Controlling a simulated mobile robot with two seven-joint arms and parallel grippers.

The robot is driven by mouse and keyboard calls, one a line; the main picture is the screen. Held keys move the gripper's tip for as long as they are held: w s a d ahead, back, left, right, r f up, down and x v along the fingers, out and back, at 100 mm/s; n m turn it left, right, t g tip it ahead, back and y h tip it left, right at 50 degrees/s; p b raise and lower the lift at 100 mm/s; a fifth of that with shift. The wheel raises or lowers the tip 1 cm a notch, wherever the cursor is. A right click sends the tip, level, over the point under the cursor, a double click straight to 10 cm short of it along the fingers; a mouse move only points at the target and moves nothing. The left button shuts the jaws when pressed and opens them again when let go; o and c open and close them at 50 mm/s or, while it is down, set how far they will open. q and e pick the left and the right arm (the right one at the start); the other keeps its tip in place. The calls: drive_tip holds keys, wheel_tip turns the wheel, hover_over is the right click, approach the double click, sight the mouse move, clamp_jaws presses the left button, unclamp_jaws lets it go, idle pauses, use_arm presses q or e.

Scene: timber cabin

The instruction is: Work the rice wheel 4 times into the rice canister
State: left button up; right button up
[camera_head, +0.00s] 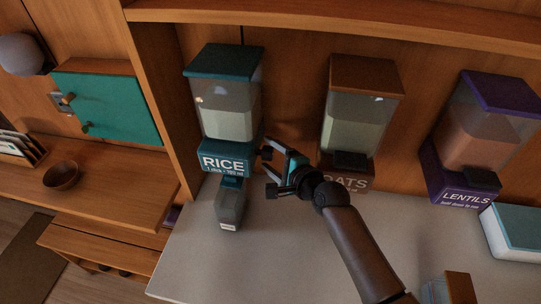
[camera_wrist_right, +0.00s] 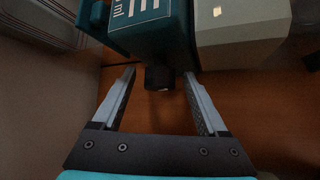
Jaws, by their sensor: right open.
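The rice dispenser (camera_head: 222,163) stands on the counter at the left, with a teal lid and base and a clear hopper part-filled with pale grain. Its dark wheel (camera_head: 265,153) sticks out at the base's right side. In the right wrist view the wheel (camera_wrist_right: 160,78) lies between my fingertips, with gaps visible beside it. My right gripper (camera_head: 272,166) is open beside the dispenser; its fingers (camera_wrist_right: 158,85) spread around the wheel without a clear grip. The rice canister (camera_head: 230,206), grey and see-through, stands upright just in front of the dispenser base. My left gripper is out of view.
The oats dispenser (camera_head: 358,118) stands close to the right of my gripper, and the lentils dispenser (camera_head: 462,188) farther right. A teal-and-white box (camera_head: 510,232) lies at the right edge. The counter (camera_head: 270,262) is clear in front of the canister. A shelf (camera_head: 340,28) runs above.

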clamp_jaws()
idle(0.7)
